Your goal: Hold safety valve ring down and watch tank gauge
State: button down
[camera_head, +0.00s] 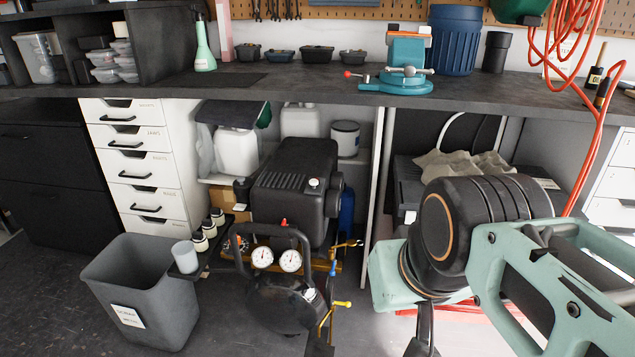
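A black air compressor (295,185) stands on the floor under the workbench. Two round white gauges face me at its front: the left gauge (262,257) and the right gauge (290,260). Their needles are too small to read surely. The dark tank end (282,303) is below them. Small yellow-handled fittings (342,304) and a blue one stick out at its right. I cannot surely make out the safety valve ring among these small parts. My pale green and black arm fills the lower right, right of the compressor. I cannot make out my gripper.
A grey bin (145,290) stands left of the compressor, with small bottles (200,242) behind. White drawers (140,165) are at the left. The workbench top (290,84) overhangs the compressor. An orange hose (588,140) hangs at the right.

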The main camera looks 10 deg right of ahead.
aim_at(352, 243)
jog(key=i+l+u, duration=0.1)
jog(key=i+l, duration=1)
jog(key=l, duration=0.2)
jog(key=k+u, duration=0.1)
jog(key=k, duration=0.5)
jog(key=i, duration=0.65)
